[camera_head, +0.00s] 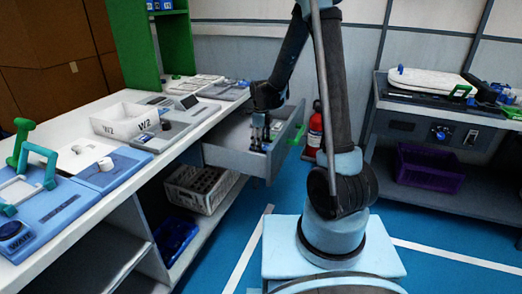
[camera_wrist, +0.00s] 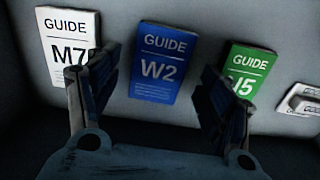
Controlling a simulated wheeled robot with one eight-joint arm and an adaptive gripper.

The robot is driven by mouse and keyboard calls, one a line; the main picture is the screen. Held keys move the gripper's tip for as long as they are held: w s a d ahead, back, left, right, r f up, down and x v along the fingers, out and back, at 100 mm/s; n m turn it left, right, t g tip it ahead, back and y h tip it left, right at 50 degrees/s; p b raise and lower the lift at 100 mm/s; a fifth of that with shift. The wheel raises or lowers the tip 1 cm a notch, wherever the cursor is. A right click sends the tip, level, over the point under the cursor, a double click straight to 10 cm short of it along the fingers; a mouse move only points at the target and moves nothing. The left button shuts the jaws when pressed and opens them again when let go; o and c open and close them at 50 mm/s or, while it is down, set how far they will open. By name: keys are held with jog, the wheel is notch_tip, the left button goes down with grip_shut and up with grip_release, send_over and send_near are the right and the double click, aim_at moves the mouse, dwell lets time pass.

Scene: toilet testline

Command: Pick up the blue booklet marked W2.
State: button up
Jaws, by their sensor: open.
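The blue booklet marked GUIDE W2 (camera_wrist: 158,62) lies flat in the wrist view, ahead of and between my two open fingers. My gripper (camera_wrist: 160,95) is open and empty, with one dark finger on each side. In the head view my gripper (camera_head: 259,132) is down inside an open grey drawer (camera_head: 237,160) under the left counter. The booklet cannot be made out in the head view. How far the fingertips are above the booklet is hard to tell.
A white booklet marked M7 (camera_wrist: 68,45) lies left of the blue one, partly behind the left finger. A green booklet (camera_wrist: 247,72) lies right, partly behind the right finger. A white object (camera_wrist: 302,102) is further right. The drawer walls surround my gripper.

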jog(key=shift+f, duration=0.65)
jog(key=c, duration=1.1)
jog(key=shift+r, duration=0.1)
jog(key=shift+c, duration=0.2)
